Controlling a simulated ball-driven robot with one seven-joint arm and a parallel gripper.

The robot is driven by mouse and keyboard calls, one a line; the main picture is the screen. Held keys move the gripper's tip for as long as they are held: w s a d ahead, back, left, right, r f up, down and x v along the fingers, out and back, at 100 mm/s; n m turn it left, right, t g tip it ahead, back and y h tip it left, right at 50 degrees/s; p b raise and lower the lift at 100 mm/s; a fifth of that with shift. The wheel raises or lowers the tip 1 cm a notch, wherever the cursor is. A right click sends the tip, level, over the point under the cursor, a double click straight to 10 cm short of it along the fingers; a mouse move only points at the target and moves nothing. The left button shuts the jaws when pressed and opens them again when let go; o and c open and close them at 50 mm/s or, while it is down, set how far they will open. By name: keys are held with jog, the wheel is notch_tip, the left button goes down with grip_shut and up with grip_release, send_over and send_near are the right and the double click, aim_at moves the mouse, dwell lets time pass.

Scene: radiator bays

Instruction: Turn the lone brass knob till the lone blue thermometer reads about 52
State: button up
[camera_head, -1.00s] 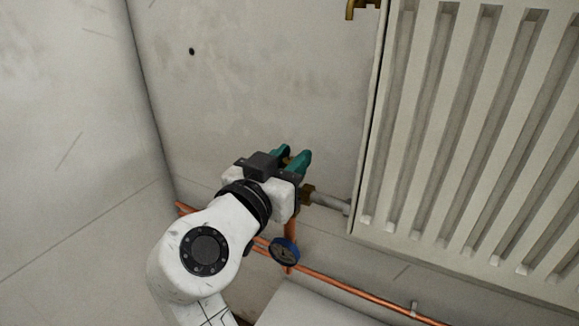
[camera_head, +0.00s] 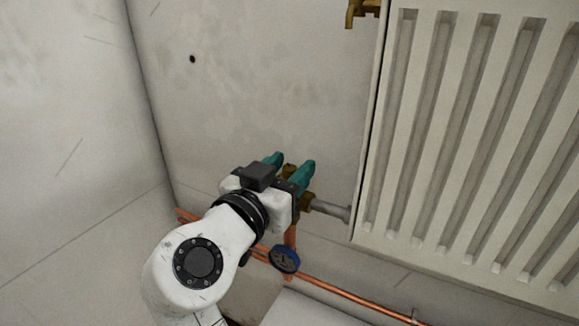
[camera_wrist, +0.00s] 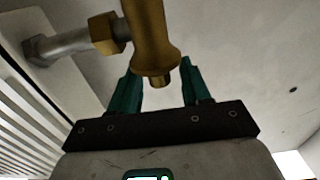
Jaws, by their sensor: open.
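The brass knob (camera_head: 290,170) shows only in part between the teal fingers of my gripper (camera_head: 288,167), in the head view. In the wrist view, a brass valve body (camera_wrist: 150,35) flares at its near end and has a small stub there. My gripper (camera_wrist: 160,88) is open, with one finger on each side of that brass end; I see no clear contact. The blue thermometer (camera_head: 285,260) sits on the copper pipe below my gripper. Its dial is dark and the reading is too small to tell.
A white ribbed radiator (camera_head: 455,140) fills the right side, joined to the valve by a grey pipe (camera_head: 330,209). Copper pipes (camera_head: 345,292) run low along the wall. Another brass fitting (camera_head: 361,12) is at the top.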

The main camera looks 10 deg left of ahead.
jog(key=p+v, duration=0.1)
jog(key=v, duration=0.9)
jog(key=shift+s, duration=0.15)
